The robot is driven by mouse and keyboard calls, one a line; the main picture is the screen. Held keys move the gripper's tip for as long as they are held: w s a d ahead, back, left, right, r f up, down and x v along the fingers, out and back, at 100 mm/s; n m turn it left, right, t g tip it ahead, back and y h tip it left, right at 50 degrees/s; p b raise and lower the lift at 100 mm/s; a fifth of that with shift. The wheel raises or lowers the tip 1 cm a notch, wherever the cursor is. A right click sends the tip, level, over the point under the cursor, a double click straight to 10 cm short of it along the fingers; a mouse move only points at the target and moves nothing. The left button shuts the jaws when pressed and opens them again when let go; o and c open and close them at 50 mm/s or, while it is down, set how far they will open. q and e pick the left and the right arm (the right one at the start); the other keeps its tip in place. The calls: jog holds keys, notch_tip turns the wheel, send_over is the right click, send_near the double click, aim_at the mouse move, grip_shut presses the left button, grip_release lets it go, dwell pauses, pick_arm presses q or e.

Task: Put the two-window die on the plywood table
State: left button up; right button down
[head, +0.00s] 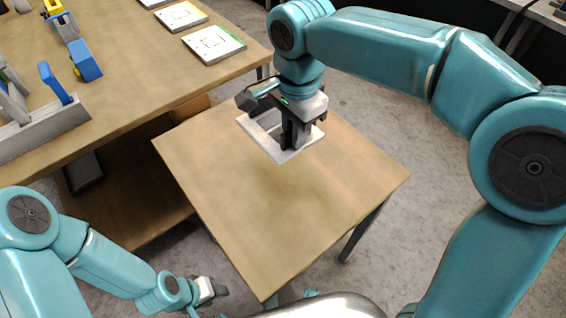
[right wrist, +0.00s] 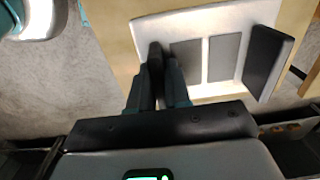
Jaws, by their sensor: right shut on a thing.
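The two-window die (head: 284,156) is a pale plate; in the right wrist view (right wrist: 205,24) two grey rectangular windows show side by side, with a dark upright block at its right side. My right gripper (head: 292,143) is shut on the die, its fingers closed at the plate's left part in the right wrist view. The plate is over the far part of the plywood table (head: 300,215); I cannot tell whether it touches the top. My left gripper (head: 210,291) is low at the left, away from the die, its jaws too small to read.
A larger wooden bench (head: 140,95) stands at the left, with white cards (head: 214,43), blue tools (head: 86,61) and a grey rack (head: 45,131). The near part of the plywood table is bare. Grey floor lies to the right.

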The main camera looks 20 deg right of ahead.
notch_tip(320, 180, down, 13)
jog(key=shift+d+f+b, duration=0.1)
jog(key=shift+f+b, duration=0.05)
jog(key=shift+b, duration=0.5)
jog(key=shift+w+f, duration=0.1)
jog(key=shift+f, duration=0.2)
notch_tip(320, 180, down, 4)
jog(key=shift+r, duration=0.25)
jog(key=shift+f, duration=0.45)
jog(key=shift+r, duration=0.1)
jog(key=shift+b, duration=0.35)
jog(key=c, duration=1.1)
grip_release()
jog(key=shift+f, duration=0.2)
